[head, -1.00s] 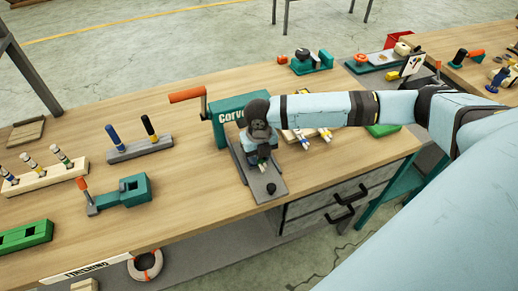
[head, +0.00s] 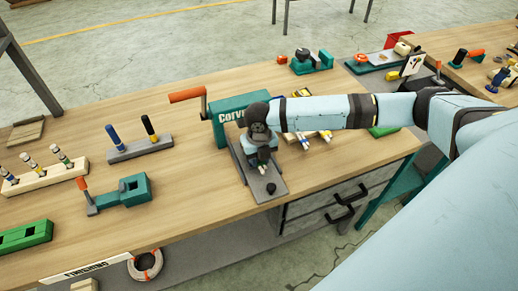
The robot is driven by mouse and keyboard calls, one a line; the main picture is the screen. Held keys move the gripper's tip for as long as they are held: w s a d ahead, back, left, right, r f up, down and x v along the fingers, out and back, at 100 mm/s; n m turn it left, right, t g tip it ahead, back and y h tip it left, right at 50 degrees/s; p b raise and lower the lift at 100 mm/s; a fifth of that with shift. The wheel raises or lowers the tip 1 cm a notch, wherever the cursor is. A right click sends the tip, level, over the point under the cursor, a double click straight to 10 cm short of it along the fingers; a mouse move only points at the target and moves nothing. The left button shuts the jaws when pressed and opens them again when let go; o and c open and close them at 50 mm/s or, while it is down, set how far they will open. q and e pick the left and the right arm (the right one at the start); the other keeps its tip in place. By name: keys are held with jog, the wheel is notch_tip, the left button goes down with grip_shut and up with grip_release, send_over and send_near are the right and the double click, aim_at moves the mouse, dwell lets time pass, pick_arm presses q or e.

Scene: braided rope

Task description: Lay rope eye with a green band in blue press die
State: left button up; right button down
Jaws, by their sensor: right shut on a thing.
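My right gripper (head: 262,167) reaches in from the right and points down over the grey base plate (head: 267,187) of the teal press (head: 229,116). It is shut on a small pale thing that barely shows between the fingertips; I cannot tell its band colour or whether it touches the plate. The press has an orange lever handle (head: 186,95). No blue die shows clearly; my gripper and forearm hide the middle of the press. My left gripper is not in view.
A black knob (head: 271,188) stands at the plate's front. A grey rack (head: 139,148) with blue and black handles and a teal clamp (head: 133,189) stand left. The wood between them is clear.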

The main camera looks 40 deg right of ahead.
jog(key=shift+f, duration=0.25)
jog(key=shift+r, duration=0.1)
jog(key=shift+p, duration=0.4)
dwell(0.4)
jog(key=shift+p, duration=0.55)
jog(key=shift+p, duration=0.45)
dwell(0.6)
jog(key=c, duration=0.8)
grip_release()
jog(key=shift+s, duration=0.1)
